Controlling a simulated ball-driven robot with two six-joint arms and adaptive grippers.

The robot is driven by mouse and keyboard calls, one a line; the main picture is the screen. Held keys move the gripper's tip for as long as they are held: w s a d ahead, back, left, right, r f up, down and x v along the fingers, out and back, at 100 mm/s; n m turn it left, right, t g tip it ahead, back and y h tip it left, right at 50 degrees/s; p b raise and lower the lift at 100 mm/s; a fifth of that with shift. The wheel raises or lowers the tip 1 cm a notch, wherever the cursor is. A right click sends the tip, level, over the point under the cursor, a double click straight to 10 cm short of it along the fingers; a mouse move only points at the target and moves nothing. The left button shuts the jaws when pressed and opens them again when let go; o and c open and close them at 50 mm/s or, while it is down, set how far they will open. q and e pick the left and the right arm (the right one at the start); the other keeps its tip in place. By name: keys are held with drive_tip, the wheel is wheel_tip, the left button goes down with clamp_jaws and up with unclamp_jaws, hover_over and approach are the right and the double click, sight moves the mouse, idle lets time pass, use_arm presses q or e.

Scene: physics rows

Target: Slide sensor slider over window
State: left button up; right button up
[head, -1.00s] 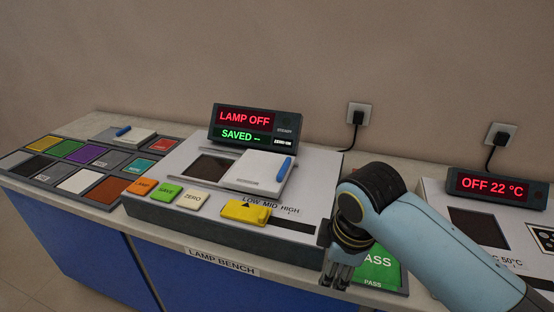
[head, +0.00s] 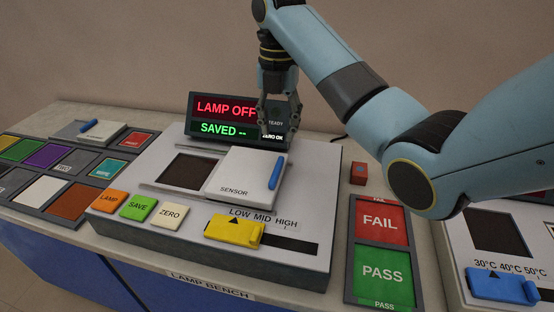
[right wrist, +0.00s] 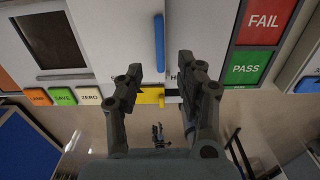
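The white sensor slider (head: 243,180), marked SENSOR, sits on the lamp bench to the right of the dark square window (head: 185,171), which shows uncovered. A blue bar handle (head: 277,172) stands on the slider's right part. My right gripper (head: 279,118) hangs above and behind the handle in the head view, in front of the display. In the right wrist view the gripper (right wrist: 160,70) is open and empty, its fingers apart, with the blue handle (right wrist: 159,42) lined up with the gap. It does not touch the handle. My left gripper is not in view.
The display (head: 225,118) reads LAMP OFF and SAVED. A yellow range slider (head: 234,229) and LAMP, SAVE and ZERO buttons (head: 138,207) line the front. FAIL (head: 380,219) and PASS pads lie right, near a small red cube (head: 358,173). Coloured tiles (head: 45,155) lie left.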

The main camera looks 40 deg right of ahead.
sight(278, 164)
wheel_tip(278, 164, down, 4)
drive_tip(key=shift+r+b, duration=0.15)
drive_tip(key=shift+b, duration=0.6)
wheel_tip(278, 164, down, 6)
drive_tip(key=shift+c, duration=0.4)
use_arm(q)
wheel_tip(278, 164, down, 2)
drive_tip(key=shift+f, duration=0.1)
use_arm(e)
clamp_jaws()
